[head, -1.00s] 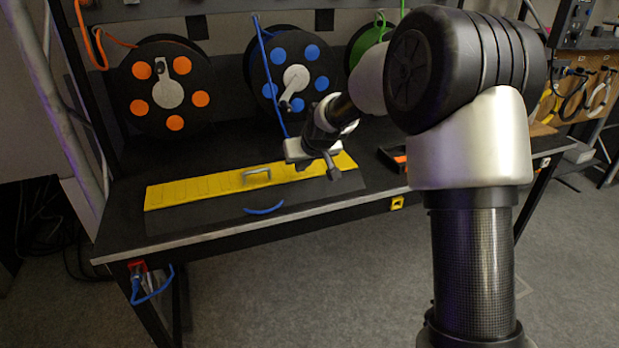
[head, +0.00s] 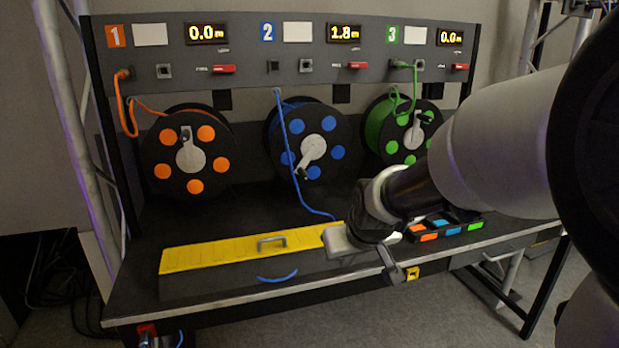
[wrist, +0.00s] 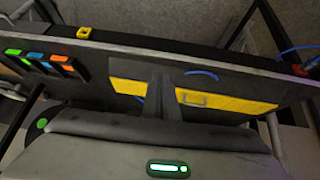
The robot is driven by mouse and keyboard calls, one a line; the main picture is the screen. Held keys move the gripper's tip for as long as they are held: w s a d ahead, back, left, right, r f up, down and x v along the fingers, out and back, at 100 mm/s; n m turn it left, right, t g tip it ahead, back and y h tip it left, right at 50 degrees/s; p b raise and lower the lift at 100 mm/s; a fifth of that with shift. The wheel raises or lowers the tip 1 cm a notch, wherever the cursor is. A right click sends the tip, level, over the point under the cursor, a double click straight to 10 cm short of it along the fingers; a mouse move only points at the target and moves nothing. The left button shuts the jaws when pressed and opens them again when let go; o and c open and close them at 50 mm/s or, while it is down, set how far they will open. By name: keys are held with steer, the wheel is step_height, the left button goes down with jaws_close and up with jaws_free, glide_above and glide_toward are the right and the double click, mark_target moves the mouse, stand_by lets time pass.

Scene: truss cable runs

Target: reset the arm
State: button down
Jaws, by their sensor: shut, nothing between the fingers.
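My gripper (head: 393,268) is in the head view at right of centre, in front of the bench's front edge and right of the yellow cover's handle. In the wrist view its dark fingers (wrist: 161,97) are together with nothing between them. The arm reaches in from the right. The yellow cover (head: 205,256) with its grey handle (head: 271,242) lies on the bench; its right end is hidden behind my gripper. A blue cable piece (head: 277,278) shows in front of the cover, and also in the wrist view (wrist: 203,74).
Orange (head: 190,156), blue (head: 318,150) and green (head: 391,148) reels stand at the back under a panel with displays (head: 344,33). A small tray of coloured blocks (head: 447,228) lies right of my gripper. The bench's front edge (head: 230,303) runs below.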

steer(key=s+d+r+m+g+h, duration=0.1)
steer(key=s+d+r, duration=0.2)
steer(key=s, duration=0.9)
steer(key=s+d+r+m, duration=0.2)
steer(key=s+r, duration=0.2)
steer(key=s, duration=0.8)
step_height(320, 180, up, 22)
steer(key=p, duration=2.2)
steer(key=shift+r+p, duration=0.15)
steer(key=shift+p, duration=0.25)
steer(key=shift+w+d, duration=0.1)
